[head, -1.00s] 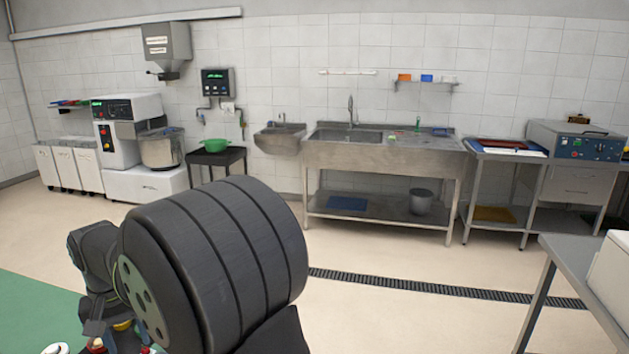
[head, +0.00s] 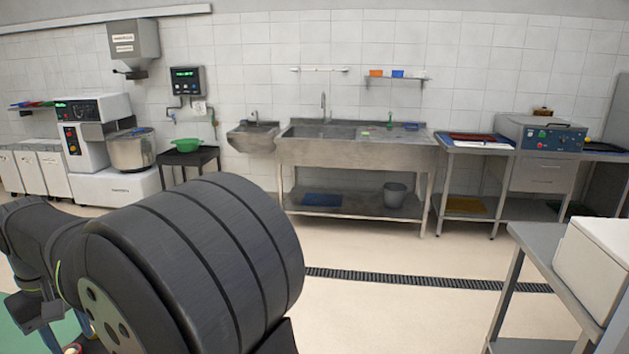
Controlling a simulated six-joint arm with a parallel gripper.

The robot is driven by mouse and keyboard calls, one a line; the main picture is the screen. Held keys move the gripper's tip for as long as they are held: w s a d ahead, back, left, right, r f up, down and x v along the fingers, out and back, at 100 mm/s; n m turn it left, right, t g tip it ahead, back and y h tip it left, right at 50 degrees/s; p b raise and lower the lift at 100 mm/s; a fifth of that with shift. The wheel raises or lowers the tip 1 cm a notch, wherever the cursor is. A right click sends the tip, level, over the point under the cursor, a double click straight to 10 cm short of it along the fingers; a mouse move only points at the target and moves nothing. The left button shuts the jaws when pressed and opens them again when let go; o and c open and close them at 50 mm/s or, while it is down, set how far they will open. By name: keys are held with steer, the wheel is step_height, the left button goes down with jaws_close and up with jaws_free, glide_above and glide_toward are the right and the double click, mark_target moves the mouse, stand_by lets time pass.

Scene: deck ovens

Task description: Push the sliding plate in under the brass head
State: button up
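I cannot make out the sliding plate in the head view. A small brass-coloured piece (head: 541,111) shows on top of the grey machine with a blue panel (head: 542,133) at the far right. It is too small to tell whether it is the brass head. My gripper does not show clearly; only dark links of my arm fill the lower left, and they hide the floor there.
A steel sink table (head: 355,152) stands at the back wall, with a side table (head: 478,150) to its right. A steel table (head: 545,245) with a white box (head: 597,262) is near right. The floor before the drain grate (head: 430,280) is clear.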

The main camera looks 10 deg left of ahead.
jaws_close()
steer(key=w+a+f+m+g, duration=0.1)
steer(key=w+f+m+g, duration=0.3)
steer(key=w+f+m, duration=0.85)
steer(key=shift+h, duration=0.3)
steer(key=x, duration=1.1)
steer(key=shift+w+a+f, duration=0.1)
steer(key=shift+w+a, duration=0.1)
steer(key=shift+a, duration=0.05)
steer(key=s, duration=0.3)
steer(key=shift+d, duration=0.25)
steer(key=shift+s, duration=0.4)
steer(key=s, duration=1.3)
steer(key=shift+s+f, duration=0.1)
